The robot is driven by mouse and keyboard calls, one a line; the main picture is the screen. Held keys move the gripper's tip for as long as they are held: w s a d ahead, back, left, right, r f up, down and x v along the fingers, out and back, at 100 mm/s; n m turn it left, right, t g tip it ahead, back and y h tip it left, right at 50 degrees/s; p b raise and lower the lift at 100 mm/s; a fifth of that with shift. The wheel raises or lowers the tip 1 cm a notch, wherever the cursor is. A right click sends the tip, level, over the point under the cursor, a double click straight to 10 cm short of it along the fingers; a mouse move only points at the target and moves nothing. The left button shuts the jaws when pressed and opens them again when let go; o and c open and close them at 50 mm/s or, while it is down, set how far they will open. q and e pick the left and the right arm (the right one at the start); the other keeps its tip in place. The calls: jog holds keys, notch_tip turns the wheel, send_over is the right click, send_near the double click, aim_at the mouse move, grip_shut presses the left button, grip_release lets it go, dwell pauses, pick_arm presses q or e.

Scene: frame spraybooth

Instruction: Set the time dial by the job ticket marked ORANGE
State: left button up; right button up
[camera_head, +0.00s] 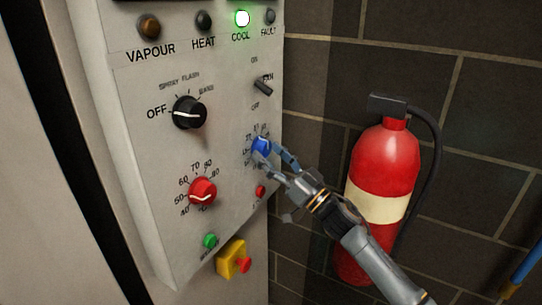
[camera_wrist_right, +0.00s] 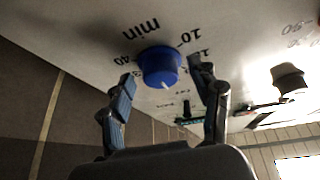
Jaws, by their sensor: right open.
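The time dial is a blue knob (camera_head: 261,146) on the right part of the grey control panel (camera_head: 150,215), with numbers printed around it. In the right wrist view the blue knob (camera_wrist_right: 160,65) has a white pointer mark toward the picture bottom, and "min" is printed beside it. My right gripper (camera_head: 266,158) is open at the knob. In the wrist view its fingers (camera_wrist_right: 163,86) stand on either side of the knob, with a visible gap on each side. No job ticket is visible. My left gripper is not in view.
A black OFF/spray/flash selector (camera_head: 189,113), a red dial (camera_head: 202,192), a toggle switch (camera_head: 263,87) and a green button (camera_head: 210,241) share the panel. A yellow box with a red button (camera_head: 233,260) sits below. A fire extinguisher (camera_head: 383,165) hangs on the wall, behind my right arm.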

jog(key=v, duration=1.2)
jog(key=shift+d, duration=0.1)
